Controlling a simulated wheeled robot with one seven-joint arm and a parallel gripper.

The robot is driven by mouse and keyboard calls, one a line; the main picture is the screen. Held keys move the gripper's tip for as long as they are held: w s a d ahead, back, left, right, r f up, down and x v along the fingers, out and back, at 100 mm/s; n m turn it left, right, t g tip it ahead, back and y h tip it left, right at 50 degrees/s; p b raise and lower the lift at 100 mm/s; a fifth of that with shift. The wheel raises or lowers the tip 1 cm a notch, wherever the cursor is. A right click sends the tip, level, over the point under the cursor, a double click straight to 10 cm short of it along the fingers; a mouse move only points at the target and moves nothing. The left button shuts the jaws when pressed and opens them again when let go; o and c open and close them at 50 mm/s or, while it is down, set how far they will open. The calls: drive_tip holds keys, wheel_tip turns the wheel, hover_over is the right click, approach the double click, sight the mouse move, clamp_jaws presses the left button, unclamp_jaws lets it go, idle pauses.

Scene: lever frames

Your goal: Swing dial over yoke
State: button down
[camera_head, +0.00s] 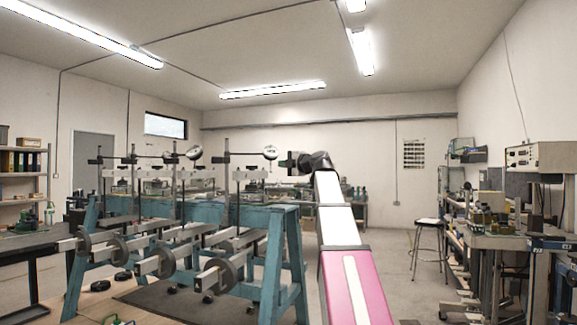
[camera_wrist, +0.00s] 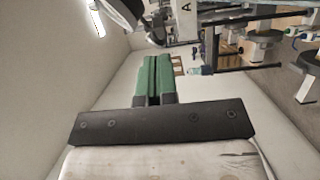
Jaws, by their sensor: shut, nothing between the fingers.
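Several lever frames stand on a blue trestle (camera_head: 262,215) in the head view, with upright posts and round dials on side arms. The nearest dial (camera_head: 270,152) is at the right end of the row. Two more dials show further left, one of them a pale dial (camera_head: 193,153). My gripper (camera_head: 290,163) is just right of the nearest dial, at about its height. In the wrist view my green fingers (camera_wrist: 153,68) are together with nothing between them. I cannot tell which part is the yoke.
Long levers with round weights (camera_head: 218,274) stick out in front of the trestle. A stool (camera_head: 428,238) and a cluttered bench (camera_head: 490,235) stand at the right. Shelves (camera_head: 22,170) stand at the far left. Open floor lies between my arm and the stool.

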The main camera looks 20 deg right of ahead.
drive_tip(key=w+a, duration=0.2)
drive_tip(key=w, duration=0.5)
drive_tip(key=shift+w, duration=0.4)
drive_tip(key=shift+w, duration=0.1)
